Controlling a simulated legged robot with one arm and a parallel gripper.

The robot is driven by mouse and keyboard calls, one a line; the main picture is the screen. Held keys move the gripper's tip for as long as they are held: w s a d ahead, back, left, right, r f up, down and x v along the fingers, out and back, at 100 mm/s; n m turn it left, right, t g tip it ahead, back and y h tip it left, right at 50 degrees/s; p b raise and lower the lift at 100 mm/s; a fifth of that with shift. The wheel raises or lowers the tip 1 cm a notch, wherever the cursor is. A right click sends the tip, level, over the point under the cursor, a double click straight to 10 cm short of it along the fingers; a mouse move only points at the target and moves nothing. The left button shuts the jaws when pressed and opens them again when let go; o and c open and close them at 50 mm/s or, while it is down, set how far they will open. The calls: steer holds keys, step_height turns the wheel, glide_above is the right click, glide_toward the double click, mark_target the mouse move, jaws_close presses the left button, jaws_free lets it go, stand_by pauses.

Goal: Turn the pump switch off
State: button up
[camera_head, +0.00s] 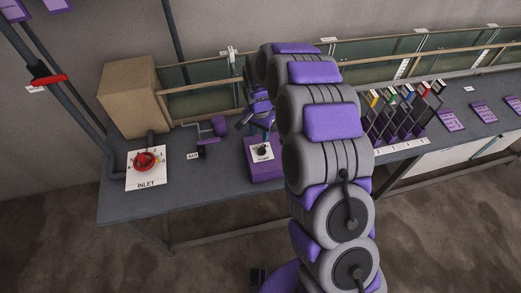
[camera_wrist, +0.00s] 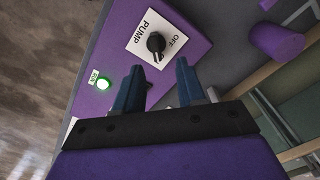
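The pump switch is a black knob (camera_wrist: 155,42) on a white plate marked PUMP and OFF (camera_wrist: 143,27). It sits on a purple box (camera_wrist: 185,20), which also shows on the bench in the head view (camera_head: 265,172). A green lamp (camera_wrist: 104,82) marked RUN is lit on the box. In the head view my arm hides part of the bench beside the box.
Left of the box are a purple handle (camera_head: 218,127) and a red INLET wheel (camera_head: 146,161). A cardboard box (camera_head: 130,95) stands at the back left. Right of my arm is a rack with several coloured-topped items (camera_head: 400,118). A glass-sided channel (camera_head: 205,100) runs along the back.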

mark_target(262, 148)
steer(key=f, duration=0.2)
steer(key=f+b, duration=0.1)
steer(key=f, duration=0.2)
steer(key=d+f+b, duration=0.1)
steer(key=f, duration=0.2)
steer(key=shift+f, duration=0.15)
steer(key=shift+a, duration=0.35)
steer(key=shift+s+f, duration=0.1)
steer(key=shift+f, duration=0.25)
steer(key=shift+d, duration=0.45)
steer(key=shift+c, duration=0.3)
steer(key=shift+a, duration=0.3)
jaws_close()
steer(key=shift+d, duration=0.1)
